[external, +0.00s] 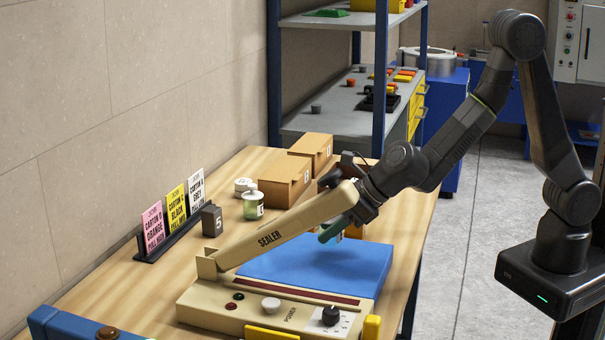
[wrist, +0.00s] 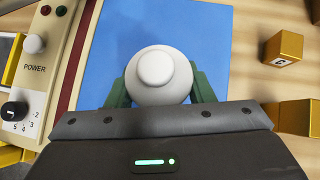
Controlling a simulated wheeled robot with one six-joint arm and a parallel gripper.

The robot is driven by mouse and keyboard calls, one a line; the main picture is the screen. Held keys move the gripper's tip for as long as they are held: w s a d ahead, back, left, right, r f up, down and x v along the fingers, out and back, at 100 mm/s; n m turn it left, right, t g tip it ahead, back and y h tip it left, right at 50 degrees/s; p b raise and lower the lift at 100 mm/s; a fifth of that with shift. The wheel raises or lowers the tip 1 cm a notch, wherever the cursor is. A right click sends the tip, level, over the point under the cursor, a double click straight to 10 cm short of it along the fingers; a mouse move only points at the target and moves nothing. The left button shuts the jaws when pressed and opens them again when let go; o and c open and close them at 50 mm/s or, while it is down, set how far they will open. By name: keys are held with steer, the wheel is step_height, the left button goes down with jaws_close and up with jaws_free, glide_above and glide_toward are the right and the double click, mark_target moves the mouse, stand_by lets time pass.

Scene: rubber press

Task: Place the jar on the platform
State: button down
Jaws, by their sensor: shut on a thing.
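My gripper (wrist: 162,92) has its green fingers shut on a white round jar (wrist: 158,74), seen from above with a smaller round cap. The jar is over the blue pad (wrist: 215,30), which is the flat platform-like surface here. I cannot tell whether it touches the pad. In the external view my gripper (external: 336,229) is over the blue pad (external: 300,268), behind the beige sealer arm (external: 285,232), which hides the held jar. A green jar with a white lid (external: 252,205) stands on the table to the left.
The sealer base (external: 255,310), with knobs and a power dial, lies in front of the pad. Cardboard boxes (external: 283,182) stand behind. Small ochre blocks (wrist: 283,47) lie on the wood beside the pad. Coloured cards (external: 173,213) and a dark block (external: 212,221) stand near the wall.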

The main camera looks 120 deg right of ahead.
steer(key=shift+f+b, duration=0.6)
steer(key=shift+f, duration=0.85)
steer(key=shift+f, duration=0.1)
steer(key=c, duration=0.7)
jaws_free()
steer(key=shift+o, duration=0.2)
steer(key=shift+r, duration=0.25)
steer(key=p+v, duration=0.3)
steer(key=v, duration=0.9)
steer(key=shift+p, duration=0.3)
